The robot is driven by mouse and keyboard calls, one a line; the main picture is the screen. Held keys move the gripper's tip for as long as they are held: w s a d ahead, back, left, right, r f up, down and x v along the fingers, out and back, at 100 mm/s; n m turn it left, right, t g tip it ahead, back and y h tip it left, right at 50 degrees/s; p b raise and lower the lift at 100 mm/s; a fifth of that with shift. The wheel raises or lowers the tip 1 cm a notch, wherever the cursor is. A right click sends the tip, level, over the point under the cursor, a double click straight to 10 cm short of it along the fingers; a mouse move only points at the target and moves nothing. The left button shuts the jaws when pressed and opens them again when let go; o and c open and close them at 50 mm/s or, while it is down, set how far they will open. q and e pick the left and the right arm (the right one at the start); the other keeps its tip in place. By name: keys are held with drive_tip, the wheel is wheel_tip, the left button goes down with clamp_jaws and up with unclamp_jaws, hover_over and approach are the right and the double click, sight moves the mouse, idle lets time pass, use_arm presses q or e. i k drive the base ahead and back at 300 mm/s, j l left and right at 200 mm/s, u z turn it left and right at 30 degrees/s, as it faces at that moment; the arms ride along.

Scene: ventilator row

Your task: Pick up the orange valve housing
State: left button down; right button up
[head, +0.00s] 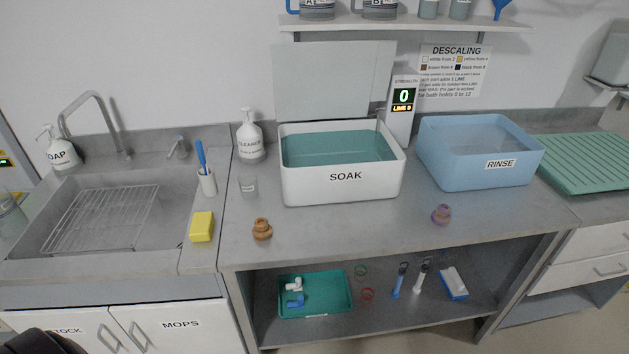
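The orange valve housing (262,230) is a small, brownish-orange, rounded piece with a narrower top. It stands on the steel counter in front of the left end of the white SOAK basin, to the right of the yellow sponge. Nothing touches it. No gripper fingers show in the head view. Only a dark rounded part of mine shows at the bottom left corner, well away from the housing.
A purple housing (441,214) stands on the counter (345,235) to the right. Behind are the SOAK basin (342,186), blue RINSE basin (480,167) and a clear cup (248,184). A yellow sponge (202,226) lies by the sink. The counter between the housings is clear.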

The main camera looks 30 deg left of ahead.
sight(262, 231)
drive_tip(key=u, duration=0.35)
drive_tip(key=i+u, duration=0.15)
drive_tip(key=u, duration=0.2)
drive_tip(key=i+u, duration=0.1)
drive_tip(key=u, duration=0.25)
